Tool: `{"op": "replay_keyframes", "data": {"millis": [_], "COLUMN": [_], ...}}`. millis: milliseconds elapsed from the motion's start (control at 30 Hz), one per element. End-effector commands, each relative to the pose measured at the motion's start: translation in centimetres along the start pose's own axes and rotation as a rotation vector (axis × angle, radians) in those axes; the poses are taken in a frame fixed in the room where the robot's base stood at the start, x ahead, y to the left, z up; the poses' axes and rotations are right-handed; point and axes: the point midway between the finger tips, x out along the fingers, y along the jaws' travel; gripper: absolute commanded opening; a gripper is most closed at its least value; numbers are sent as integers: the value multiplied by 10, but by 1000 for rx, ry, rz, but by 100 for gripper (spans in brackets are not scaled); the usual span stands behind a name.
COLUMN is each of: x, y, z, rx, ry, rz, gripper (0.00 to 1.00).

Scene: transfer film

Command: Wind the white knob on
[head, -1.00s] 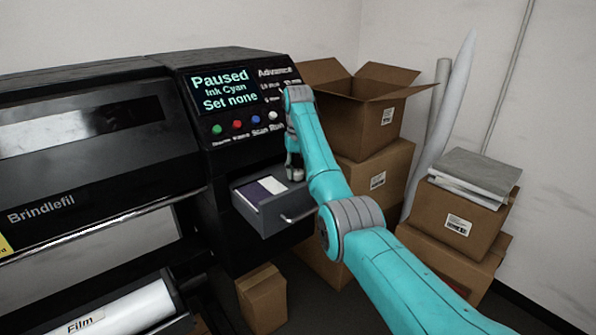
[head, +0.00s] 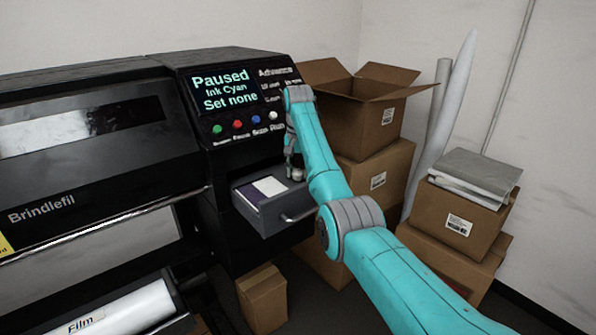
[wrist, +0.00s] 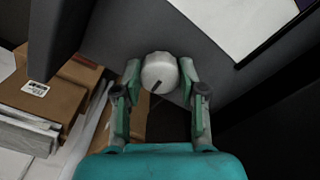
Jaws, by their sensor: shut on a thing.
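The white knob (wrist: 160,72) has a dark pointer line, slanting to the lower left in the wrist view. My gripper (wrist: 160,66) is shut on it, one finger at each side. A grey surface lies behind the knob in the wrist view; whether the knob touches it is unclear. In the head view my gripper (head: 296,168) points down beside the printer's control panel, over the right back part of the open grey drawer (head: 278,222). The panel screen (head: 224,88) reads "Paused", "Ink Cyan", "Set none".
White and purple sheets (head: 269,186) lie in the drawer. Green, red, blue and white buttons (head: 237,124) sit below the screen. Cardboard boxes (head: 372,176) are stacked behind and to the right of my arm, one open on top. White rolls (head: 440,120) lean at the wall.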

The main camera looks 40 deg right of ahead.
Motion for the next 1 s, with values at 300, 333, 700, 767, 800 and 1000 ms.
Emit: {"op": "replay_keyframes", "data": {"millis": [300,333,700,767,800,1000], "x": [1,0,0,0,0,0], "y": [0,0,0,0,0,0], "z": [0,0,0,0,0,0], "rx": [-1,-1,-6,-18,-32,-174], "ry": [-1,-1,0,0,0,0], "rz": [0,0,0,0,0,0], "gripper": [48,56,66,66,66,66]}}
